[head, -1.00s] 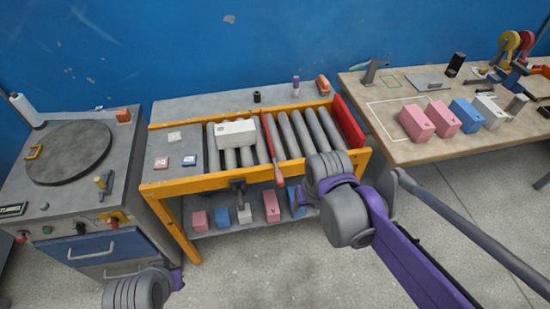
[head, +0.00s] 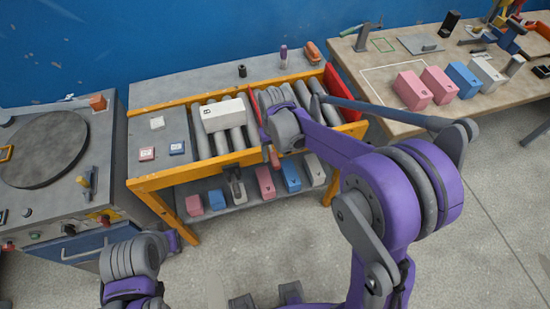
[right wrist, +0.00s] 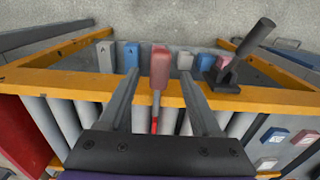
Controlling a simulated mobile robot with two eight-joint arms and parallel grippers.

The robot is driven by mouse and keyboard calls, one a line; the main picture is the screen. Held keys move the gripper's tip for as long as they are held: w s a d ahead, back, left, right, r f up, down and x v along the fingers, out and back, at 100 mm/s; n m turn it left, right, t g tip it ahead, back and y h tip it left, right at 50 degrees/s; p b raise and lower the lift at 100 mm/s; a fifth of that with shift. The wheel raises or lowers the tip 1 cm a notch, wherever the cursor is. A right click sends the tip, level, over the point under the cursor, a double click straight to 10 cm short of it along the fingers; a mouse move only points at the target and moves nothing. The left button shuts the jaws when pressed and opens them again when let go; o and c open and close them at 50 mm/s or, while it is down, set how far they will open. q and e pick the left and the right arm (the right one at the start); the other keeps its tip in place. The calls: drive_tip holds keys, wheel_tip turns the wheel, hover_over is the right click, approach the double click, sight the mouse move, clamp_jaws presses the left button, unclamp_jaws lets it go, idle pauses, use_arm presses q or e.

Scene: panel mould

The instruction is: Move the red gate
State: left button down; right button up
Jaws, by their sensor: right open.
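The red gate, a thin upright piece across the rollers with a red handle at the front edge, shows in the right wrist view: its handle (right wrist: 160,65) reaches over the yellow front rail. In the head view the handle (head: 274,158) shows just below my right wrist, which hides most of the gate. My right gripper (right wrist: 160,82) is open, with its two fingers on either side of the gate and apart from the handle. A white block (head: 222,114) sits on the rollers left of the gate. My left arm is at lower left; its gripper does not show.
A fixed-looking red plate (head: 343,93) closes the right end of the roller table. A black clamp handle (right wrist: 240,55) stands at the yellow front rail (right wrist: 255,97). Several blocks lie on the shelf below. A wooden bench (head: 385,70) stands to the right.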

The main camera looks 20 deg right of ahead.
sight(275, 160)
drive_tip(key=shift+f, duration=1.65)
clamp_jaws()
